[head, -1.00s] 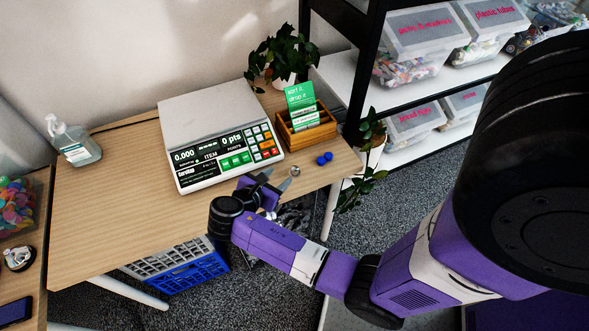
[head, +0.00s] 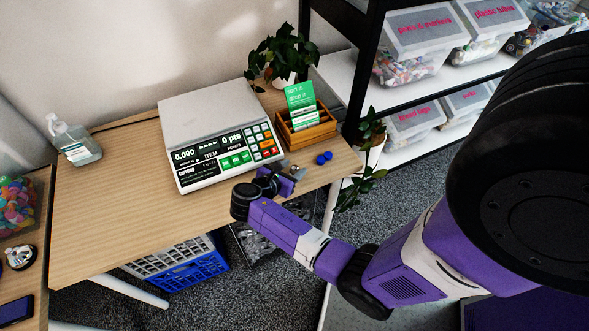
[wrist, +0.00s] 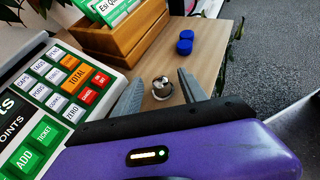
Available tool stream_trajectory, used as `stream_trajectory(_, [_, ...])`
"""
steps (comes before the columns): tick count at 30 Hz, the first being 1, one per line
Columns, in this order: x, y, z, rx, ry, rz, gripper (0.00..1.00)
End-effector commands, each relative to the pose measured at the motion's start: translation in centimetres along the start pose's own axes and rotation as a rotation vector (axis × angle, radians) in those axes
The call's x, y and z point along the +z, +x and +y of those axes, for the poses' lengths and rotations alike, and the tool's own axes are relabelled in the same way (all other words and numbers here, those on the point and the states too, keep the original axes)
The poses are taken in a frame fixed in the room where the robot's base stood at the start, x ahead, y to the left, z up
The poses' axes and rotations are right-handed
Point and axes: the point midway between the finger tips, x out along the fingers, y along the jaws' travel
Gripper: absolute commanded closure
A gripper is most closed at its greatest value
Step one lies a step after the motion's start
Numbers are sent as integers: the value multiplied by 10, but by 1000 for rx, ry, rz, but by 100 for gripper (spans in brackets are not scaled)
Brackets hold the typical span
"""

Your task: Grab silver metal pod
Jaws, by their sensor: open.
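The silver metal pod (wrist: 162,88) is a small round shiny piece on the wooden table, seen in the wrist view between the two grey fingers. My gripper (wrist: 159,92) is open, with one finger to either side of the pod and a gap to each. In the head view my gripper (head: 287,175) is low over the table, in front of the scale's right corner, and the pod is mostly hidden there by the gripper.
The scale (head: 217,130) stands close left of my gripper. A wooden card box (head: 306,127) is behind, and blue pieces (head: 324,158) lie just beyond the pod. The table (head: 120,200) is clear to the left; its right edge is near.

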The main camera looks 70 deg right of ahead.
Motion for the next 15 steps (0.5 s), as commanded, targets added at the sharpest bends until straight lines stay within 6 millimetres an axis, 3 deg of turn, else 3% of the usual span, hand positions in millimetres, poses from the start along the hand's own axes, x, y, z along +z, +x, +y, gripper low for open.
stream_trajectory(2, [0, 0, 0, 0, 0, 0, 54])
stream_trajectory(9, [0, 0, 0, 0, 0, 0, 100])
stream_trajectory(15, [0, 0, 0, 0, 0, 0, 100])
